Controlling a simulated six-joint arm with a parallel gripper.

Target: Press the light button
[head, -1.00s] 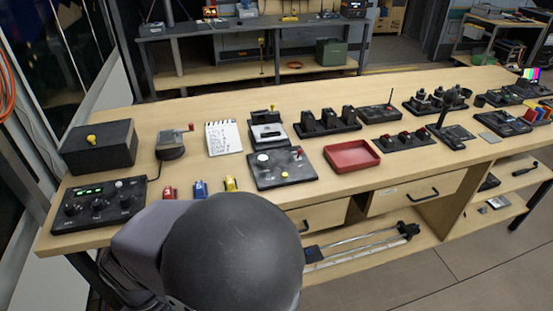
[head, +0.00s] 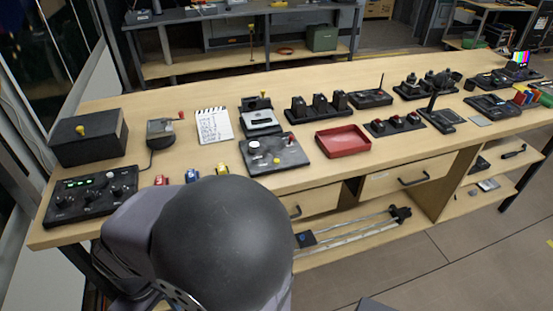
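No button is readable as the light button, so I cannot tell which one it is. A black control panel (head: 277,158) near the front middle of the bench carries a white round knob, a small yellow button (head: 277,161) and a red-tipped switch. My gripper is not in view. A large dark rounded part of my arm covers the bench's front edge at lower left.
A red tray (head: 343,141) lies right of the middle panel. A notepad (head: 214,125), small toy cars (head: 192,176) and several black switch units (head: 319,107) stand on the wooden bench (head: 180,100). Drawers (head: 395,180) and a shelf are below. Bare wood lies along the back.

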